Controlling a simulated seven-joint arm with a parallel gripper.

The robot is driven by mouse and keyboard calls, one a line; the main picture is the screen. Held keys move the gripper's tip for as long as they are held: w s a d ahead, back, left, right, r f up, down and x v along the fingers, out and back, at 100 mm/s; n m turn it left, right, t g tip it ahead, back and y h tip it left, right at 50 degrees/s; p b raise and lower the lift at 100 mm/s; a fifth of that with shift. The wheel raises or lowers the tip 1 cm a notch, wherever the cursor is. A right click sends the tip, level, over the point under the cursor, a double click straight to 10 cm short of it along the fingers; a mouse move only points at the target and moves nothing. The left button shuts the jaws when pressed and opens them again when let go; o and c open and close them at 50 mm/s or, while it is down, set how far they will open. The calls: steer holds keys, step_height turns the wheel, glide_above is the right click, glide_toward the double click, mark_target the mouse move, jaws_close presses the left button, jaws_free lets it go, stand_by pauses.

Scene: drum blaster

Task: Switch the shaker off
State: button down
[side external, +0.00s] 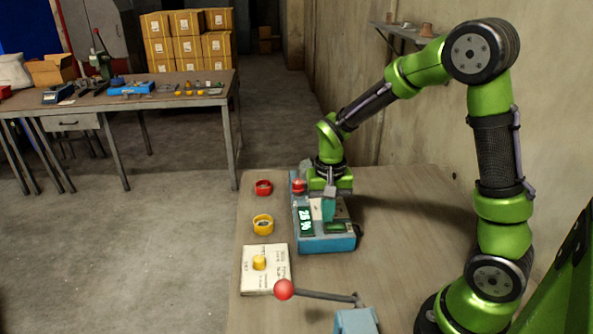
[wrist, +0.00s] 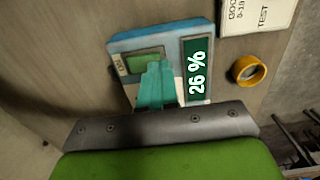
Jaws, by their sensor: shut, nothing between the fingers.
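A blue boxy device (side external: 327,244) stands on the near table, and no other thing here is plainly a shaker. It also shows in the wrist view (wrist: 135,40). Its dark green display (wrist: 196,72) reads 26 %. A green recessed panel (wrist: 144,61) lies beside the display, next to a small label (wrist: 121,67) that I cannot read surely. A red button (side external: 298,185) shows at the device's far end. My gripper (side external: 328,212) points down over the device with its teal fingers shut and empty. In the wrist view its fingertips (wrist: 154,66) overlap the green panel; contact is unclear.
A red ring (side external: 263,187) and a yellow ring (side external: 263,224) lie left of the device. A cluttered workbench (side external: 190,95) is farther back. The tabletop right of the device is clear.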

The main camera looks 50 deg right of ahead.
steer(key=shift+f, duration=0.8)
stand_by(0.5)
steer(key=shift+r, duration=3)
steer(key=s+a+r+n+t+y, duration=0.2)
steer(key=s+a+r+n+t, duration=0.3)
steer(key=s+r, duration=0.6)
steer(key=a+r+t, duration=0.1)
steer(key=a+t, duration=0.1)
steer(key=a, duration=0.1)
steer(key=shift+s, duration=0.25)
steer(key=shift+a, duration=0.1)
